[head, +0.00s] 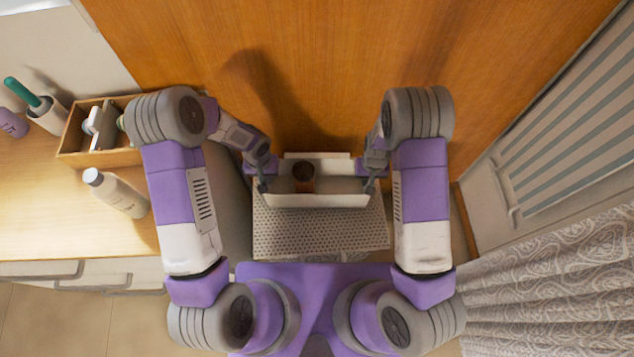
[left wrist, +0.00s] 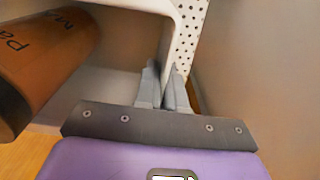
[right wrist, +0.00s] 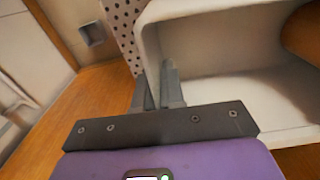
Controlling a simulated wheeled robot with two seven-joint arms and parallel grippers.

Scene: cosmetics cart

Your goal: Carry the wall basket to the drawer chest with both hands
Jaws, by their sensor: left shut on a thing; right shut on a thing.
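The wall basket (head: 316,201) is a white open box in the middle of the head view. A brown cylindrical jar (head: 303,176) stands inside it; the left wrist view shows the jar (left wrist: 40,65) with dark lettering. My left gripper (head: 263,186) is shut on the basket's left end, and my right gripper (head: 370,186) is shut on its right end. The wrist views show the fingers of the left (left wrist: 163,88) and right (right wrist: 158,88) at the basket's walls. The drawer chest (head: 75,225) with a light wooden top is at the left.
A perforated panel (head: 318,232) lies directly beside or below the basket; contact is unclear. On the chest are a wooden organizer (head: 128,157), a white bottle (head: 117,193) and a green-topped holder (head: 45,112). A wooden wall (head: 340,60) is behind. A patterned curtain (head: 560,280) hangs right.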

